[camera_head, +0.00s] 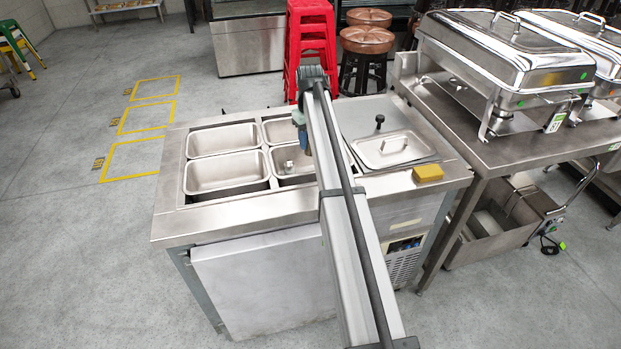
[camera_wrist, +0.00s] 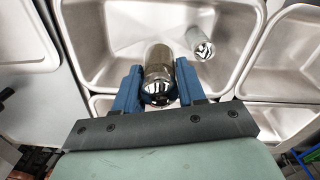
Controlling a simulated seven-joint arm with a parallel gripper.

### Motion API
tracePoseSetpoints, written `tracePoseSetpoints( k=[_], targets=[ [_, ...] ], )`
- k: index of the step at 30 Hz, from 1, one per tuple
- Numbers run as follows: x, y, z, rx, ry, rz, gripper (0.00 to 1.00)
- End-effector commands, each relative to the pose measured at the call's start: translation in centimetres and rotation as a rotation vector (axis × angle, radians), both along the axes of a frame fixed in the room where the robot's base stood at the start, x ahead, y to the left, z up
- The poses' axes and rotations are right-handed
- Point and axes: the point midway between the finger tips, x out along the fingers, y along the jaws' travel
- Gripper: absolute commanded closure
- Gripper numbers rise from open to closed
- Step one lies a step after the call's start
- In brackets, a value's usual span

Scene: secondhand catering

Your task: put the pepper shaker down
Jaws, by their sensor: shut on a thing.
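The pepper shaker (camera_wrist: 159,72), a dark-filled cylinder with a shiny metal cap, is between the blue fingers of my gripper (camera_wrist: 157,88) in the wrist view. My gripper is shut on it, over a steel pan (camera_wrist: 105,65) of the counter. I cannot tell whether its base touches the pan floor. A second, paler shaker (camera_wrist: 201,44) with a metal cap is in the same pan, to the right and apart from it; it also shows in the head view (camera_head: 289,166). In the head view my gripper (camera_head: 303,142) is partly hidden by my arm, and the pepper shaker is hidden.
The steel counter (camera_head: 250,212) holds several open pans, those on the left empty. A lidded pan (camera_head: 394,150) and a yellow block (camera_head: 428,173) are to the right of my arm. Chafing dishes (camera_head: 505,55) stand on the right-hand table. Red stools (camera_head: 311,40) stand behind.

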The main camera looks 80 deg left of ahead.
Motion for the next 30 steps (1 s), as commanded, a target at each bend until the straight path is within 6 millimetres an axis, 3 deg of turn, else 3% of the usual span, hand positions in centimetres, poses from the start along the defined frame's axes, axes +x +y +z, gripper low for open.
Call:
tracePoseSetpoints(
  k=[7, 16, 30],
  targets=[
    [0.1, 0.0, -0.9, 0.000, 0.000, -0.062, 0.93],
    [0.1, 0.0, -5.4, -0.001, 0.000, -0.062, 0.93],
    [0.1, 0.0, -9.8, -0.001, 0.000, -0.061, 0.93]
  ],
)
